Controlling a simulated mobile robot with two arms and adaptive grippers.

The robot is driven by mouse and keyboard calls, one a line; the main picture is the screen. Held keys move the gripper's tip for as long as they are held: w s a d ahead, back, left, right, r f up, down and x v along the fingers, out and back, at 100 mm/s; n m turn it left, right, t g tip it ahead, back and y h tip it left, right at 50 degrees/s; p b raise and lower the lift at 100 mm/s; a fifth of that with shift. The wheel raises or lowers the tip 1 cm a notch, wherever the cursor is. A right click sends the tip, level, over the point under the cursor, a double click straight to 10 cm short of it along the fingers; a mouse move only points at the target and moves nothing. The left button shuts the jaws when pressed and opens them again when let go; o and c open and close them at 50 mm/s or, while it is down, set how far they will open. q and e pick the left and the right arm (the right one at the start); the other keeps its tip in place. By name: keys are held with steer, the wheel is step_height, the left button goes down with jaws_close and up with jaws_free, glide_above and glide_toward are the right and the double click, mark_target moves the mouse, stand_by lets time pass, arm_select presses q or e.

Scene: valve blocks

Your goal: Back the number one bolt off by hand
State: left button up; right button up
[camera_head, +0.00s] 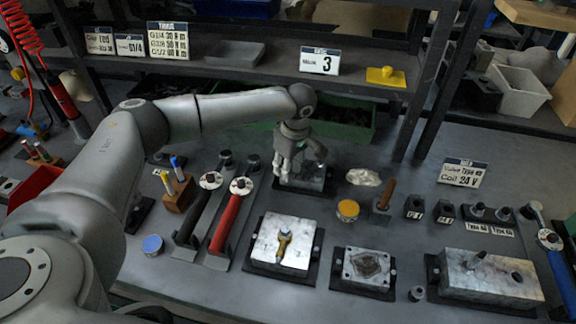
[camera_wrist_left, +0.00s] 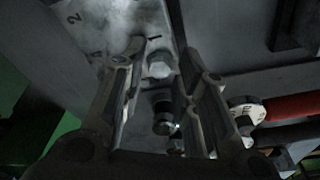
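A metal valve block (camera_head: 317,184) sits on a dark base at the back middle of the bench, below the shelf. My left gripper (camera_head: 298,165) points down over it and hides part of it. Contact with the bolt is not visible. A darker bolt (camera_wrist_left: 165,118) shows lower between the fingers. My right gripper is out of view.
Black-handled (camera_head: 196,215) and red-handled (camera_head: 231,220) torque wrenches lie left of the block. In front are a plate with a brass fitting (camera_head: 284,245), a smaller block (camera_head: 366,266) and a long block (camera_head: 490,276). An orange-topped tin (camera_head: 347,209) stands right of the block.

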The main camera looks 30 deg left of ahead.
arm_select(q)
steer(key=shift+m, duration=0.9)
jaws_close()
steer(key=n, duration=0.5)
steer(key=shift+d+g, duration=0.1)
steer(key=shift+g, duration=0.2)
steer(key=n, duration=0.5)
steer(key=shift+w+g, duration=0.15)
steer(key=shift+g, duration=0.15)
steer(key=n+h, duration=0.1)
steer(key=n, duration=0.5)
steer(key=shift+g, duration=0.4)
steer(key=n, duration=0.6)
steer(key=shift+a+h, duration=0.2)
steer(key=shift+h, duration=0.2)
